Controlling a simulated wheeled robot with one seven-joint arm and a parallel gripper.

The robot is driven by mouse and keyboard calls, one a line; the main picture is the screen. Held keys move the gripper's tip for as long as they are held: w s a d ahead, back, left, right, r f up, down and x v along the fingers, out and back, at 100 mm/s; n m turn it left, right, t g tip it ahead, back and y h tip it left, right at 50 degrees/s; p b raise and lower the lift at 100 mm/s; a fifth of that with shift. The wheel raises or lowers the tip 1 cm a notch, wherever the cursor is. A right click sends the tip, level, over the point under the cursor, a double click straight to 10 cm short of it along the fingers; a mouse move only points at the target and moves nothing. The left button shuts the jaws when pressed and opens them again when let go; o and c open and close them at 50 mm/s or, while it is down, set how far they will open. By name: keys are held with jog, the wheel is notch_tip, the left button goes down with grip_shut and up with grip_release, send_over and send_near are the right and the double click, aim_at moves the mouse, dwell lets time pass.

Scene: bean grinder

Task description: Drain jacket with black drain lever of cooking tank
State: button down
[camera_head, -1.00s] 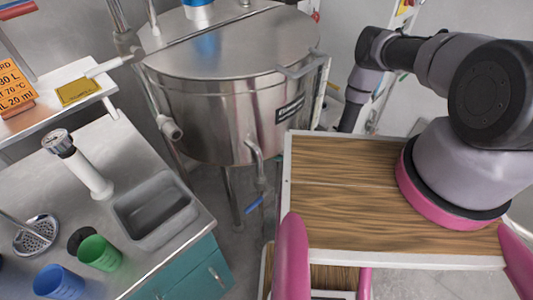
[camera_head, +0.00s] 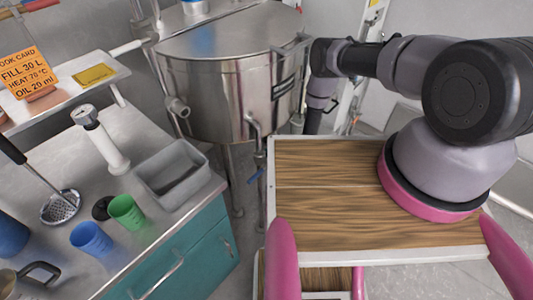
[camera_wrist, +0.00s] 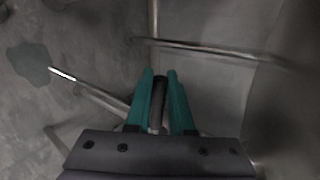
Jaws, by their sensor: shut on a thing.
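The steel cooking tank (camera_head: 228,90) stands on legs at the upper middle of the head view. My arm reaches down along its right side, and its end is hidden there. In the wrist view my gripper (camera_wrist: 160,75) has its two teal fingers close together on a dark, narrow lever-like piece (camera_wrist: 158,97). It looks like the black drain lever, mostly hidden between the fingers. Thin metal pipes run near the fingers.
At left are a counter with a grey sink tub (camera_head: 175,173), a green cup (camera_head: 126,211), a blue cup (camera_head: 91,238) and a strainer (camera_head: 60,207). A teal cabinet (camera_head: 180,255) stands below. A tank leg (camera_head: 233,180) stands close to my base.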

jog(key=shift+f+n+t+h, duration=0.3)
jog(key=shift+f+n+t, duration=0.1)
jog(key=shift+f, duration=0.3)
jog(key=c, duration=0.8)
grip_release()
jog(key=v, duration=1)
jog(key=shift+s+d+r, duration=0.2)
jog(key=shift+d, duration=0.1)
